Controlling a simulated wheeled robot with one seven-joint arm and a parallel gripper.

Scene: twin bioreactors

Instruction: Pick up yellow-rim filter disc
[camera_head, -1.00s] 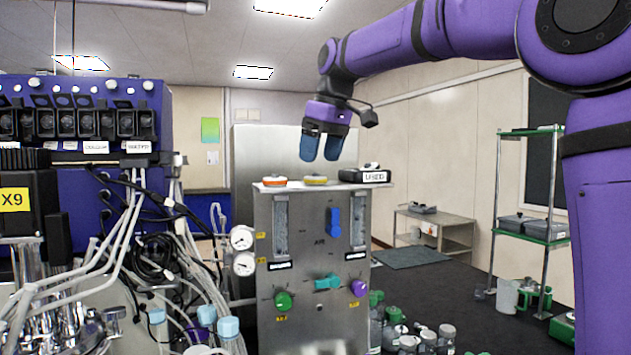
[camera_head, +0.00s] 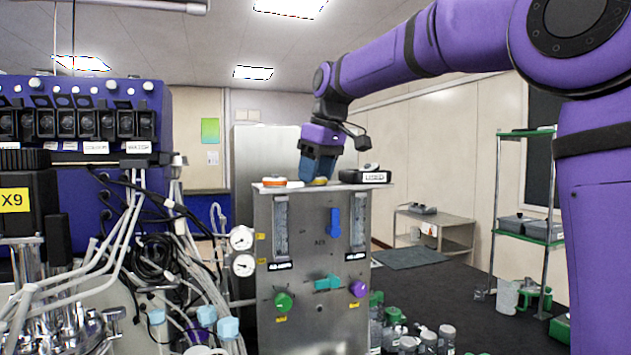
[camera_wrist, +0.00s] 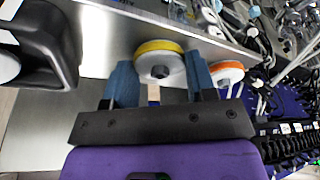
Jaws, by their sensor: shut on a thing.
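The yellow-rim filter disc (camera_wrist: 160,68) shows in the wrist view between the two blue fingers, its yellow rim toward the top and a grey hub in its middle. My gripper (camera_head: 318,181) is down at the top of the steel panel box, and its fingers (camera_wrist: 160,85) are shut on the disc. In the head view only a sliver of the yellow disc (camera_head: 320,183) shows past the fingertips. The disc is at the level of the box top; I cannot tell whether it still touches it.
An orange-rim disc (camera_wrist: 227,73) lies close beside one finger, and also shows left of my gripper in the head view (camera_head: 274,182). A black labelled case (camera_head: 365,175) stands to the right on the steel box (camera_head: 310,230). Tubing and bioreactor gear (camera_head: 130,220) fill the left.

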